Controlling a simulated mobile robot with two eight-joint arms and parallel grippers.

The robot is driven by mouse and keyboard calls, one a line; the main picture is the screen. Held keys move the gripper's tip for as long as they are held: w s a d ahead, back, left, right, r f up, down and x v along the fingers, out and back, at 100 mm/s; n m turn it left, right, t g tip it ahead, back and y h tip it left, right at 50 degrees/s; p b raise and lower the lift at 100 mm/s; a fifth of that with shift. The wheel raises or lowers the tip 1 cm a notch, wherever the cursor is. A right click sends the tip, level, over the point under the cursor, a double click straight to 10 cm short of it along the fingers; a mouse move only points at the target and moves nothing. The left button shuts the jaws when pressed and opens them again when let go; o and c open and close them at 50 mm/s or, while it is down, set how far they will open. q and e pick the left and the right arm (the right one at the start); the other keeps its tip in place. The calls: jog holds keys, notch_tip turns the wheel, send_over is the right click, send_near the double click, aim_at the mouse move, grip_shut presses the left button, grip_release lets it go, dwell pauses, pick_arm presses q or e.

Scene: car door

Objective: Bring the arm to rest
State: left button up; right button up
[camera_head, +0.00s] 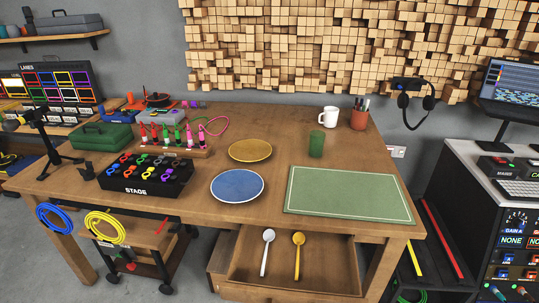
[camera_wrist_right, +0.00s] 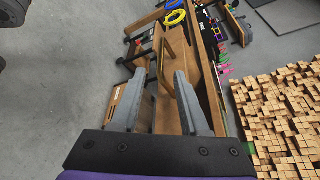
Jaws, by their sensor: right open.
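My right gripper (camera_wrist_right: 160,76) shows only in the right wrist view. Its two grey fingers stand apart with nothing held between them. The wooden workbench (camera_wrist_right: 208,62) lies beyond the fingers in that view, seen sideways. I cannot tell how far the fingertips are from it. Neither gripper nor arm shows in the head view. There the workbench (camera_head: 268,120) is seen whole, with its front drawer (camera_head: 330,262) pulled open. My left gripper is not in view.
A white spoon (camera_head: 267,252) and a yellow spoon (camera_head: 298,254) lie in the drawer. A blue plate (camera_head: 237,187), yellow plate (camera_head: 250,151), green mat (camera_head: 348,194), green cup (camera_head: 316,144) and white mug (camera_head: 328,117) are on the bench. A dark STAGE box (camera_head: 145,180) stands left.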

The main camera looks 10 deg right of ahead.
jog(key=s+a+f+n+g+h, duration=0.4)
jog(key=s+f+n+g+h, duration=0.15)
jog(key=n+h, duration=0.3)
pick_arm(q)
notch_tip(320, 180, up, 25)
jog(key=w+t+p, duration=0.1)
jog(key=p, duration=2)
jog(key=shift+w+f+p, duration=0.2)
jog(key=shift+p, duration=0.1)
pick_arm(e)
jog(key=d+r+n+t+h, duration=0.2)
jog(key=d+r+n+h, duration=0.1)
jog(key=r, duration=2.4)
jog(key=shift+w+r+n+h, duration=0.3)
jog(key=shift+n+h, duration=0.25)
jog(key=shift+n, duration=0.4)
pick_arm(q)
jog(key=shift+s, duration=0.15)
pick_arm(e)
jog(key=shift+s, duration=0.15)
